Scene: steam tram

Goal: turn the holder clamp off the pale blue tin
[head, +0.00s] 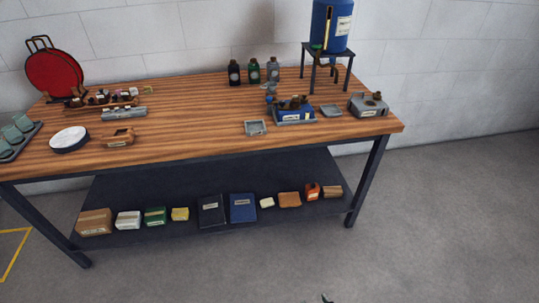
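I cannot pick out a pale blue tin with a holder clamp for certain. A small blue-grey item (271,93) stands on the workbench behind a dark blue device (294,111). A long pale grey-blue piece (124,113) lies on the left part of the bench. Both are too small to show any clamp. At the bottom edge of the head view, a small dark tip (327,298) shows over the floor and may be part of my gripper. The rest is out of frame, far from the bench top. Its fingers cannot be made out.
The wooden workbench (200,135) has a clear middle. A blue tank (332,25) on a stand, three bottles (254,71), a small tray (256,128) and a grey box (368,104) stand towards the right. Several boxes line the lower shelf (200,182). The floor in front is free.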

